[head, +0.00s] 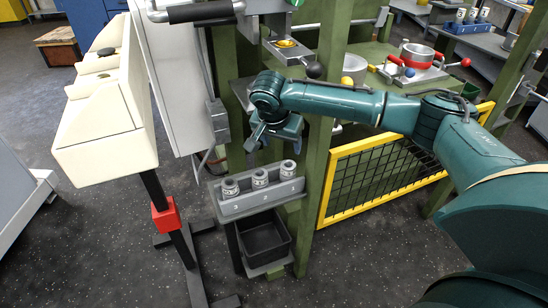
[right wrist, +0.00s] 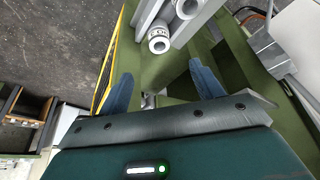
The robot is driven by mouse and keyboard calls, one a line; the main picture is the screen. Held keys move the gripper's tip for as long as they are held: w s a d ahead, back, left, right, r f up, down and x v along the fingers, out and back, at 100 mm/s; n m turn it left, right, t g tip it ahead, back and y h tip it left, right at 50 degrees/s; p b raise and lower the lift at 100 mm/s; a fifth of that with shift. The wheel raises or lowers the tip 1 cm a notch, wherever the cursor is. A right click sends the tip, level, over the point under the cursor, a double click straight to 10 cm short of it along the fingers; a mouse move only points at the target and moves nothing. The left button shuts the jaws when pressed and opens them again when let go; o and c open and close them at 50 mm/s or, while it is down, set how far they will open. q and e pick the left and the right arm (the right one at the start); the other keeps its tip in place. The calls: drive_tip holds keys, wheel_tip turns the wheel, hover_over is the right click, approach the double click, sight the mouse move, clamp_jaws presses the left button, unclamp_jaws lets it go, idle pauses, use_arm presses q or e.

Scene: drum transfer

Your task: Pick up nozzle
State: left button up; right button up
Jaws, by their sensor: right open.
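Three grey-white nozzles stand upright in a numbered grey rack (head: 262,200): a left one (head: 230,187), a middle one (head: 260,178) and a right one (head: 288,169). My right gripper (head: 252,143) is above and behind the rack, apart from the nozzles. In the right wrist view my right gripper (right wrist: 163,86) has its two blue fingers spread with nothing between them. A nozzle (right wrist: 159,42) shows beyond the fingers in that view, with another nozzle (right wrist: 187,8) at the top edge. My left gripper is not in view.
A black bin (head: 264,238) sits below the rack. A green post (head: 318,185) and a yellow-framed mesh guard (head: 380,170) stand right of it. A cream console (head: 105,115) on a black stand is at left. Open dark floor lies in front.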

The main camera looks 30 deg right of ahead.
drive_tip(key=b, duration=0.1)
approach(289, 165)
wheel_tip(289, 165, down, 2)
drive_tip(key=x, duration=0.2)
drive_tip(key=b+x, duration=0.1)
drive_tip(key=x, duration=0.3)
drive_tip(key=shift+w+d, duration=0.25)
drive_tip(key=shift+w, duration=0.1)
drive_tip(key=shift+w+d+f, duration=0.1)
drive_tip(key=shift+d+f, duration=0.05)
drive_tip(key=shift+f, duration=0.1)
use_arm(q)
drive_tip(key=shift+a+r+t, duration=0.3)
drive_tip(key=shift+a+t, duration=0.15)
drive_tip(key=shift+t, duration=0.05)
use_arm(e)
drive_tip(key=c, duration=1.1)
drive_tip(key=shift+r, duration=0.15)
drive_tip(key=shift+c, duration=0.2)
